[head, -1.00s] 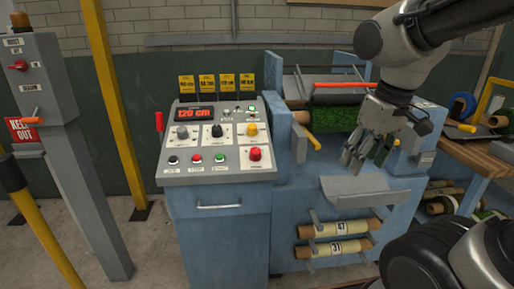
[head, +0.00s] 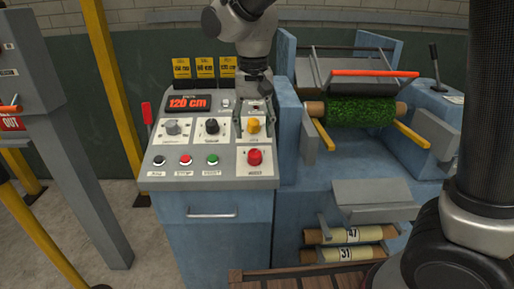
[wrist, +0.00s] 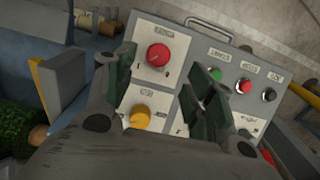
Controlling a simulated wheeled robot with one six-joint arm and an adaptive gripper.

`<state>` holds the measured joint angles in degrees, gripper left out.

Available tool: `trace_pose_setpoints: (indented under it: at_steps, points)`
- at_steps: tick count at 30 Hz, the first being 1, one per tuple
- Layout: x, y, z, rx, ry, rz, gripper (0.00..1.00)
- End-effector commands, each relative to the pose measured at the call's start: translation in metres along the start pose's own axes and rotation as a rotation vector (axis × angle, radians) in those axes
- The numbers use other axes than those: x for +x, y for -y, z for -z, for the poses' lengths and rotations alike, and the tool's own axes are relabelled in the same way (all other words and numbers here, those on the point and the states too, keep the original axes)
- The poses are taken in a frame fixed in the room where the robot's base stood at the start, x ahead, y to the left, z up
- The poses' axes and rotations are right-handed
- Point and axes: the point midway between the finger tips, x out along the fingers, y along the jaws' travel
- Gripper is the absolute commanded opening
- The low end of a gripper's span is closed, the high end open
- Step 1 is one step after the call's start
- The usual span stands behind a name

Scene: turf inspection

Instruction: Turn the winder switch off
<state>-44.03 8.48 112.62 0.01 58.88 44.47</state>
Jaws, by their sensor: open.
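The grey control panel (head: 222,182) carries several knobs and buttons; its small labels are too blurred to tell which is the winder switch. A yellow knob (head: 253,125) sits at its right side, with a red knob (head: 254,157) below it on the panel. My gripper (head: 254,116) is open and empty over the yellow knob, its fingers either side of it in the head view. In the wrist view, the gripper (wrist: 165,82) spans the plates of the yellow knob (wrist: 139,117) and red knob (wrist: 158,55). Contact cannot be told.
Left on the panel are a grey knob (head: 172,127), a black knob (head: 211,126), and black, red and green buttons (head: 212,160). A display (head: 188,103) reads 120 cm. The blue machine with a green turf roll (head: 360,112) stands close at the right.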

Motion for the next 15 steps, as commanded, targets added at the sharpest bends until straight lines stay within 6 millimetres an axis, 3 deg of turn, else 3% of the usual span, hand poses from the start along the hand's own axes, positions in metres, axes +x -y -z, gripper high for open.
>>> trace_pose_setpoints:
  at_steps: [5, 15]
  points:
    - [0.013, -0.001, 0.000, 0.029, 0.002, -0.002, 0.54]
    - [0.067, -0.001, -0.001, 0.027, 0.003, -0.003, 0.54]
